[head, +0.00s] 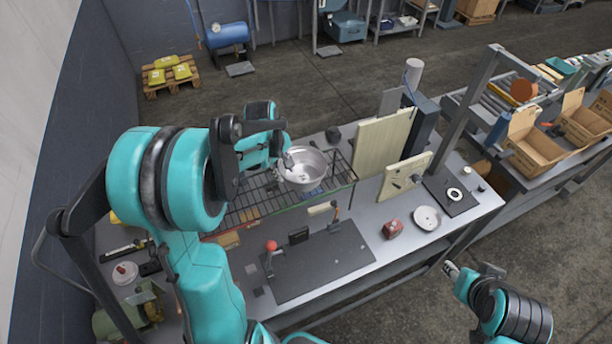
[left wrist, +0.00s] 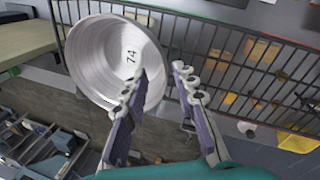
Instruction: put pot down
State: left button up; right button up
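A round metal pot (head: 303,170) is at the right end of a black wire rack (head: 262,200) on the workbench. In the left wrist view the pot (left wrist: 98,62) shows its open top, with "74" marked inside. My left gripper (left wrist: 160,72) is at the pot's rim, one fingertip over the inside and the other just outside the wall. A gap shows between the fingers, so they look open. In the head view the left gripper (head: 287,158) touches or nearly touches the pot's left side. My right gripper (head: 451,268) is off the bench's front right; its fingers are too small to read.
Pale boards (head: 382,140) stand right of the rack. A dark mat (head: 320,262) lies in front of it. A red item (head: 393,229) and a white plate (head: 426,218) sit on the bench's right part. Cardboard boxes (head: 535,145) are on another table.

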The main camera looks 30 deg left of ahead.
aim_at(288, 181)
pick_arm(q)
jog(key=x, duration=0.5)
jog(key=shift+s+d+f, duration=0.25)
jog(key=shift+d+f, duration=0.05)
jog(key=shift+f, duration=0.1)
jog(key=shift+w+f, duration=0.1)
jog(key=shift+f, duration=0.3)
grip_shut()
